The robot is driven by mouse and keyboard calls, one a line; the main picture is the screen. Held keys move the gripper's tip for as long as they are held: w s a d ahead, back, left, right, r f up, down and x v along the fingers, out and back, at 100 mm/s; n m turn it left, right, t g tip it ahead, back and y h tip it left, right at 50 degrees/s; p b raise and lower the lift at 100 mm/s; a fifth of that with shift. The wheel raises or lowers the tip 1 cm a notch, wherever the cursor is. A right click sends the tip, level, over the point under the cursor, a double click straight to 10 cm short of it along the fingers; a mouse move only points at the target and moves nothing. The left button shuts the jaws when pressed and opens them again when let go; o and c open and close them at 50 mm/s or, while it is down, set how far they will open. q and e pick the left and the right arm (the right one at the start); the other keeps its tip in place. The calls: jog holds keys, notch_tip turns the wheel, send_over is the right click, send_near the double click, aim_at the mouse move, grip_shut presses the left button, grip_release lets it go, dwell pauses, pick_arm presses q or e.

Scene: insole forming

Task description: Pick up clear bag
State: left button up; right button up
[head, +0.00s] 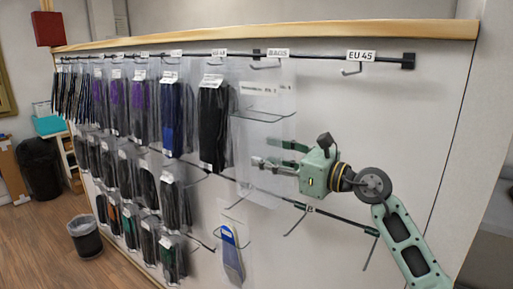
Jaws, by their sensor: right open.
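A clear bag (265,110) hangs from the upper rail near the middle of the head view, right of the dark packaged insoles. It looks empty, with faint lines across it. Its lower part reaches down toward my right gripper (267,154). My right gripper is open, with its fingers pointing left over the lower area of the bag. I cannot tell whether the fingers touch the bag. My left gripper is not in view.
Several rows of packaged insoles (213,125) hang on the left. A blue insole (231,255) in a bag hangs low in the middle. Bare hooks stick out from the rails, including one under the EU 45 label (361,56). A waste bin (86,238) stands on the floor at left.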

aim_at(255, 154)
jog(key=p+x, duration=0.1)
jog(key=x, duration=0.2)
jog(key=shift+w+a+r+p, duration=0.1)
jog(key=shift+w+a+p, duration=0.05)
jog(key=shift+a+p, duration=0.2)
jog(key=shift+w+a, duration=0.2)
jog(key=shift+a, duration=0.05)
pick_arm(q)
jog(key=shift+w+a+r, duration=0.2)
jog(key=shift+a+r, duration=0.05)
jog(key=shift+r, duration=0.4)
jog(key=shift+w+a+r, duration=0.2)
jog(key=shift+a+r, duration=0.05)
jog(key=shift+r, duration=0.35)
pick_arm(e)
jog(key=shift+d, duration=0.1)
jog(key=shift+c, duration=0.3)
jog(key=shift+c, duration=0.9)
jog(key=c, duration=0.6)
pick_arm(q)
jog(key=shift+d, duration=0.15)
pick_arm(e)
jog(key=shift+c, duration=0.2)
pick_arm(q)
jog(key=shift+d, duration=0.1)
